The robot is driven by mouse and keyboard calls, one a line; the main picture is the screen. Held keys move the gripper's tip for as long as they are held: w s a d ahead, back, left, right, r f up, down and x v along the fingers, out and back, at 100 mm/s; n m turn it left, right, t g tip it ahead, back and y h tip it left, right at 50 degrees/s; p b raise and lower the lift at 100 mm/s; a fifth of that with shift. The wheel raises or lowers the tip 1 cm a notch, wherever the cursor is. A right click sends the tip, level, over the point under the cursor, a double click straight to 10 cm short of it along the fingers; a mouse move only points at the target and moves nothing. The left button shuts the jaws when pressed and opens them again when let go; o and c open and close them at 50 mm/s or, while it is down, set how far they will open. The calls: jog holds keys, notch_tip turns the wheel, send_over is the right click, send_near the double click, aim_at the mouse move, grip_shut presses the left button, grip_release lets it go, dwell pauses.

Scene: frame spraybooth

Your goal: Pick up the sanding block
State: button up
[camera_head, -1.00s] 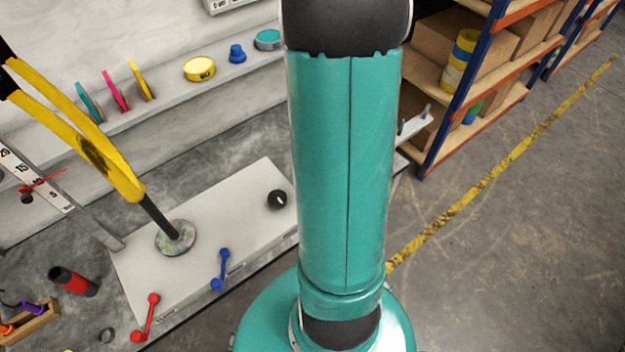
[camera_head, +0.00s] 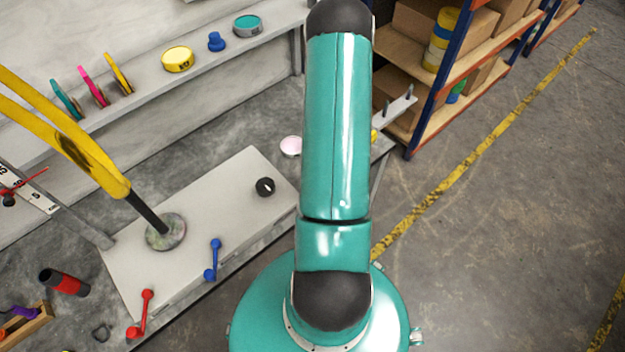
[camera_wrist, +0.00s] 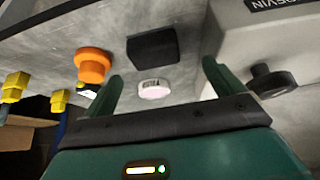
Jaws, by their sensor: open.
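A dark, nearly black block (camera_wrist: 152,46), which looks like the sanding block, lies on the grey bench top in the wrist view. My gripper (camera_wrist: 162,72) is open, with its two green fingers apart and nothing held between them. The block appears beyond the fingertips, roughly in line with the gap. A small pale round tin (camera_wrist: 154,88) shows nearer, between the fingers in the picture. In the head view the pale tin (camera_head: 290,146) stands left of my arm. I cannot see the block or my gripper there; my arm covers part of the bench.
An orange knob-like object (camera_wrist: 92,66) is left of the block. A light grey box (camera_head: 215,230) with a black knob (camera_head: 265,187) and a blue lever (camera_head: 213,260) stands on the bench. A yellow-armed tool (camera_head: 95,160) reaches over it. Shelving (camera_head: 440,125) stands at the right.

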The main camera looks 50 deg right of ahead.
jog(key=shift+d+x, duration=0.2)
jog(key=shift+x, duration=1.45)
jog(key=shift+d+x, duration=0.15)
jog(key=shift+x, duration=1.5)
jog(key=shift+s, duration=0.1)
jog(key=c, duration=1.1)
jog(key=shift+r, duration=0.25)
